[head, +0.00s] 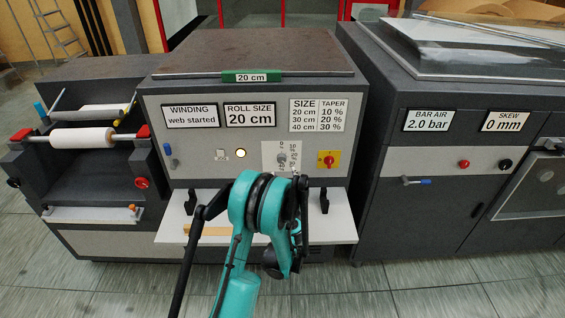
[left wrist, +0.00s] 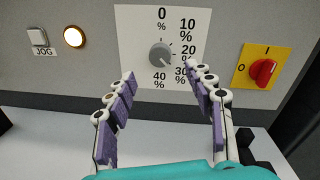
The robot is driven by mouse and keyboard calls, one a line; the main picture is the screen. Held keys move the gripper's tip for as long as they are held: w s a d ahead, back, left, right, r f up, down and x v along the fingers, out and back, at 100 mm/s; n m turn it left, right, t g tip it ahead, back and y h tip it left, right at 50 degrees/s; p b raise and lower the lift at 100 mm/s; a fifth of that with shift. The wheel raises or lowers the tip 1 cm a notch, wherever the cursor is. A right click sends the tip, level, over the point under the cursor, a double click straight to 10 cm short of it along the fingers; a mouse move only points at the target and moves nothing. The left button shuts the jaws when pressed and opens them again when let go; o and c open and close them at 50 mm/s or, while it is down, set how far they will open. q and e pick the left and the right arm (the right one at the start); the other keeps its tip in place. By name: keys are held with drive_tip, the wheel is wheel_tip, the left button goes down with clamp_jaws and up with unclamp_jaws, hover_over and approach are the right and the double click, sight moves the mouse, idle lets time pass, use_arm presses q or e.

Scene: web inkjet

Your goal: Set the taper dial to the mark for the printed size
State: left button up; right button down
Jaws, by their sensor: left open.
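The taper dial (left wrist: 160,55) is a round grey knob on a white scale plate (left wrist: 130,25), marked 0 % at the top and 10, 20, 30 and 40 % clockwise. It also shows in the head view (head: 281,159). Its pointer seems to face the upper right, but the exact mark is hard to tell. The size table (head: 318,115) pairs 20 cm with 10 %, 30 cm with 20 % and 40 cm with 30 %. The roll size sign (head: 249,115) reads 20 cm. My left gripper (left wrist: 163,78) is open and empty, its fingertips below the dial and apart from it.
A red rotary switch on a yellow plate (left wrist: 262,72) is right of the dial. A lit round lamp (left wrist: 75,37) and a JOG button (left wrist: 38,37) are left of it. A pale shelf (head: 338,228) juts out below the panel. A green 20 cm label (head: 251,76) is on top.

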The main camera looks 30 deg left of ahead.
sight(282, 161)
use_arm(q)
drive_tip(key=shift+m, duration=0.4)
drive_tip(key=x, duration=0.2)
drive_tip(key=b+x, duration=0.1)
drive_tip(key=x, duration=0.3)
drive_tip(key=shift+w+a+f, duration=0.15)
drive_tip(key=shift+a+f, duration=0.05)
drive_tip(key=shift+f, duration=0.15)
drive_tip(key=shift+w+a+r+b, duration=0.1)
drive_tip(key=shift+w+a+b, duration=0.25)
drive_tip(key=shift+w, duration=0.3)
drive_tip(key=c, duration=1.2)
